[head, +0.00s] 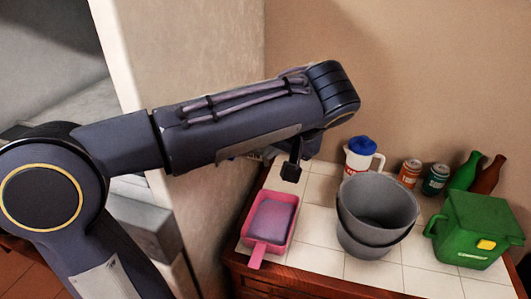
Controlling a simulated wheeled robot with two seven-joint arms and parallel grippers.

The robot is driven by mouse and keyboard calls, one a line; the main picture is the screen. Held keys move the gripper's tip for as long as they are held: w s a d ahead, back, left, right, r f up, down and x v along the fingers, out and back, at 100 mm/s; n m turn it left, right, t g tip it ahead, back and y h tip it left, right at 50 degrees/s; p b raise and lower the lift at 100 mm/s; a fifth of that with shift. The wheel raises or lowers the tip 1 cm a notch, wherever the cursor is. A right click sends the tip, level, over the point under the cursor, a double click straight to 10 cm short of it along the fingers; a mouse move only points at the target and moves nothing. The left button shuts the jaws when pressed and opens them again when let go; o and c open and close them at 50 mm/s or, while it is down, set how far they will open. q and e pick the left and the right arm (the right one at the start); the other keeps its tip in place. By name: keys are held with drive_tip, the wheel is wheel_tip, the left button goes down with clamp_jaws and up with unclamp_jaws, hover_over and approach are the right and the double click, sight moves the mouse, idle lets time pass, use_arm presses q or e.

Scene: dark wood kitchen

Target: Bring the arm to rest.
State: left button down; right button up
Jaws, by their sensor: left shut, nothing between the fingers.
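My left arm comes in from the left and reaches across the upper middle of the head view. My left gripper (291,172) hangs at the end of this arm and points down. It is shut and empty, seen above the back left part of the tiled counter. Much of the gripper is hidden behind the wrist. My right gripper is not in view.
On the tiled counter (308,262) are a pink dustpan (256,256), grey buckets (375,203), a white jug with a blue lid (362,158), two cans (410,174), green (464,172) and brown (488,174) bottles and a green bin (474,228). A beige wall stands behind.

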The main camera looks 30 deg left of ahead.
use_arm(q)
drive_tip(key=v, duration=0.7)
drive_tip(key=shift+r, duration=0.25)
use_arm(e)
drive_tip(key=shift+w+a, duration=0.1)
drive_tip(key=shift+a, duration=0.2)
use_arm(q)
drive_tip(key=s+a+f+m+h, duration=0.1)
drive_tip(key=s+a+f+h, duration=0.25)
drive_tip(key=f, duration=0.35)
drive_tip(key=s+a+f+m+h, duration=0.2)
drive_tip(key=s+f+h, duration=0.1)
drive_tip(key=s+f, duration=0.3)
drive_tip(key=s+d+f+t+h, duration=0.1)
drive_tip(key=s+d+f+h, duration=0.1)
drive_tip(key=s+f, duration=0.1)
drive_tip(key=s+d+f+n+t+h, duration=0.1)
drive_tip(key=s+d+f+h, duration=0.1)
drive_tip(key=f, duration=0.4)
drive_tip(key=shift+s+d+f, duration=0.2)
drive_tip(key=shift+s+d, duration=0.2)
drive_tip(key=shift+s, duration=0.2)
